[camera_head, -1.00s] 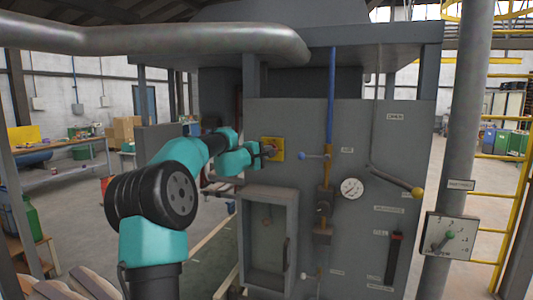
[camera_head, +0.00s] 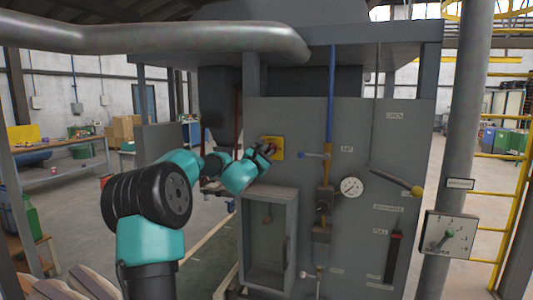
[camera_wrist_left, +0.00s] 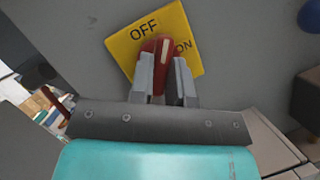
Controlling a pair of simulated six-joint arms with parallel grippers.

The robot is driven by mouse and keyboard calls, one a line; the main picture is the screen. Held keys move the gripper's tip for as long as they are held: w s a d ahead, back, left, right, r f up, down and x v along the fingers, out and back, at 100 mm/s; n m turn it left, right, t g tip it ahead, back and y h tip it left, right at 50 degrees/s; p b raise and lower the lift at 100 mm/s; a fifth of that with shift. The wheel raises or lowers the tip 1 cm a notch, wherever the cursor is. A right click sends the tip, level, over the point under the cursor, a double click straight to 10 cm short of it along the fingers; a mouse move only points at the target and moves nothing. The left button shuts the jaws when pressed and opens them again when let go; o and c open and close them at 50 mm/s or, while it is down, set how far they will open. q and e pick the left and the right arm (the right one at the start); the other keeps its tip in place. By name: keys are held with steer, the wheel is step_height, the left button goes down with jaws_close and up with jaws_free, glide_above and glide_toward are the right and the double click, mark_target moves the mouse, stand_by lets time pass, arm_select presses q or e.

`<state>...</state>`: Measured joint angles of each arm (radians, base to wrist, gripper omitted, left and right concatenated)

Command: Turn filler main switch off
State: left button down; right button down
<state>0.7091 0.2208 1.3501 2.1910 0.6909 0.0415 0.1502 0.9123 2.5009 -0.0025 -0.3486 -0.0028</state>
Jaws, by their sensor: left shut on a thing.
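The main switch is a red knob (camera_wrist_left: 160,50) with a white line, on a yellow plate (camera_wrist_left: 122,42) marked OFF and ON. In the head view the yellow plate (camera_head: 279,145) is on the upper left of the grey filler panel. My left gripper (camera_wrist_left: 163,76) is shut on the red knob, a finger on each side. The white line points up between the OFF and ON words in the left wrist view. In the head view my left gripper (camera_head: 268,152) reaches the switch from the lower left and hides part of it. My right gripper is not in view.
An open-fronted box (camera_head: 268,195) juts out below the switch. A dial box (camera_head: 449,235) is on the right post.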

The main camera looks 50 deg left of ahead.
arm_select(q)
steer(key=n+y, duration=0.2)
steer(key=n, duration=0.3)
steer(key=n+g+y, duration=0.1)
steer(key=n+y, duration=0.2)
steer(key=n, duration=0.2)
steer(key=shift+w+d, duration=0.1)
steer(key=shift+d, duration=0.05)
steer(key=shift+n, duration=0.3)
steer(key=c, duration=1.1)
jaws_free()
steer(key=shift+f, duration=0.1)
steer(key=v, duration=1.7)
steer(key=shift+d+f, duration=0.1)
steer(key=shift+d, duration=0.15)
